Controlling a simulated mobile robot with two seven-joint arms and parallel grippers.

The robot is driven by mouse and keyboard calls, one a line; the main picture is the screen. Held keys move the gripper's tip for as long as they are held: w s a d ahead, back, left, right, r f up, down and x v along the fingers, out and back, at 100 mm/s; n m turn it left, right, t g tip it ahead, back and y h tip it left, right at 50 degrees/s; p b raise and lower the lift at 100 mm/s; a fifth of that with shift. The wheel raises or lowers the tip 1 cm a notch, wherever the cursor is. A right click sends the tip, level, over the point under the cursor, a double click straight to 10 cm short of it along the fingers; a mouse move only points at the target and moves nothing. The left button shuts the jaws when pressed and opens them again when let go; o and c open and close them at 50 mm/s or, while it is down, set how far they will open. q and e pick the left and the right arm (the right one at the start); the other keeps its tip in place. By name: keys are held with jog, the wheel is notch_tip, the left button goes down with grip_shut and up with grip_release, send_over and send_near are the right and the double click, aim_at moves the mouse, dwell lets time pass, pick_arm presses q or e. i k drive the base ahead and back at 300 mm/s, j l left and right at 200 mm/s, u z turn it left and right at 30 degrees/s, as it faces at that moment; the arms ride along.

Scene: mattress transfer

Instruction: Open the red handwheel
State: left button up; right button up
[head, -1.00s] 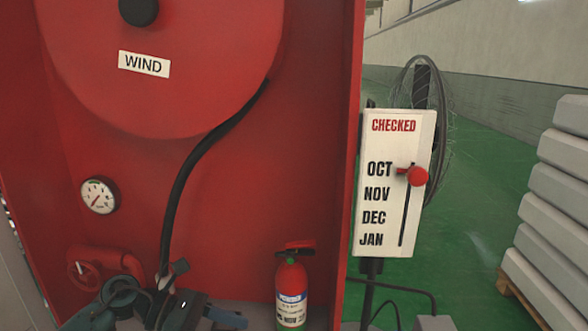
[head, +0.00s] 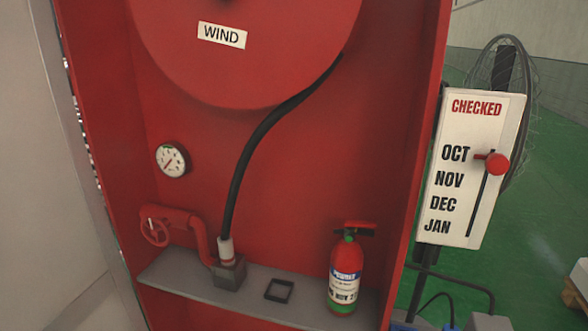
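The red handwheel (head: 155,231) is at the lower left of the head view, on the left end of a red pipe (head: 185,219). The pipe bends down to a grey block (head: 229,273) on the cabinet's shelf. A black hose (head: 250,150) rises from a white collar on this block to the big red reel. A round pressure gauge (head: 171,159) is on the back wall above the handwheel. Neither of my grippers shows now, and nothing touches the handwheel.
A red fire extinguisher (head: 345,280) stands on the grey shelf (head: 310,295), with a small black square frame (head: 279,290) to its left. The red cabinet's right wall (head: 420,130) separates it from the white CHECKED board (head: 472,165). Room before the handwheel looks free.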

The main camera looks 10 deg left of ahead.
aim_at(156, 230)
jog(key=u, duration=1.25)
